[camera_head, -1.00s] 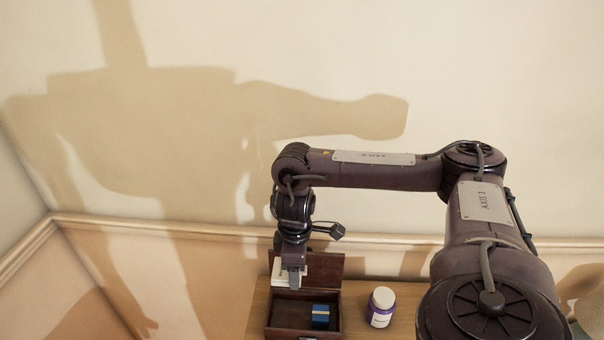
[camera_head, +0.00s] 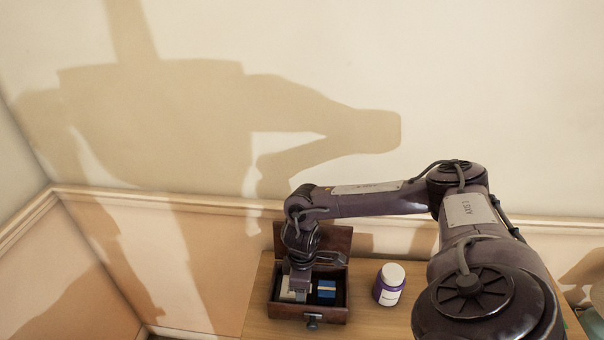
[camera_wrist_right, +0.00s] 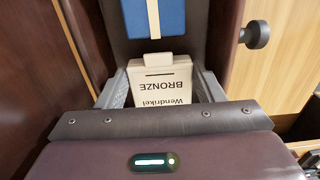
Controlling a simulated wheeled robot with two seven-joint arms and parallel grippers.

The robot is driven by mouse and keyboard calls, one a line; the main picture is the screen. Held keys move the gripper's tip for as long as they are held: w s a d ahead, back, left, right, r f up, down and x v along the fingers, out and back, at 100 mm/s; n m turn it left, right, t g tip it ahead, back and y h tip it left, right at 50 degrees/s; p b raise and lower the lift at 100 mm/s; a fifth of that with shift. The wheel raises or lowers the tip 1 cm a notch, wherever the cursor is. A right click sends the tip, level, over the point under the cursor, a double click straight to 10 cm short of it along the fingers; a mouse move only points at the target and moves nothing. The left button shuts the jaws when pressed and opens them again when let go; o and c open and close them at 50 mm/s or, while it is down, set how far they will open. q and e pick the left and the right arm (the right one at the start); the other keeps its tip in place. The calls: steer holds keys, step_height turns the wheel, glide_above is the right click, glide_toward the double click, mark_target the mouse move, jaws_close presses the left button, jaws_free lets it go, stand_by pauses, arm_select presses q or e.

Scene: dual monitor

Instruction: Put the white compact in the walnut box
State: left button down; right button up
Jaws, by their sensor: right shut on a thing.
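The white compact (camera_head: 286,294), marked "Wendrikel BRONZE" in the right wrist view (camera_wrist_right: 165,92), is between the fingers of my right gripper (camera_head: 300,292). The gripper is shut on it and points down into the open walnut box (camera_head: 290,313). The compact is in the left part of the box; I cannot tell whether it touches the floor. The fingers also show in the right wrist view (camera_wrist_right: 163,84), one on each side of the compact. My left gripper is not in view.
A blue block with a pale band (camera_head: 326,289) lies in the box, right of the compact. The lid (camera_head: 335,241) stands open at the back. A purple jar with a white cap (camera_head: 389,285) stands right of the box on the wooden table (camera_head: 262,325).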

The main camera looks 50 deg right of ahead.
steer(key=shift+f, duration=0.5)
steer(key=shift+f, duration=0.1)
steer(key=o, duration=0.7)
step_height(320, 180, up, 9)
steer(key=shift+w+f+b, duration=0.1)
steer(key=shift+f+b, duration=0.1)
steer(key=shift+b, duration=0.3)
step_height(320, 180, up, 4)
steer(key=shift+f+p, duration=0.15)
steer(key=shift+p, duration=0.55)
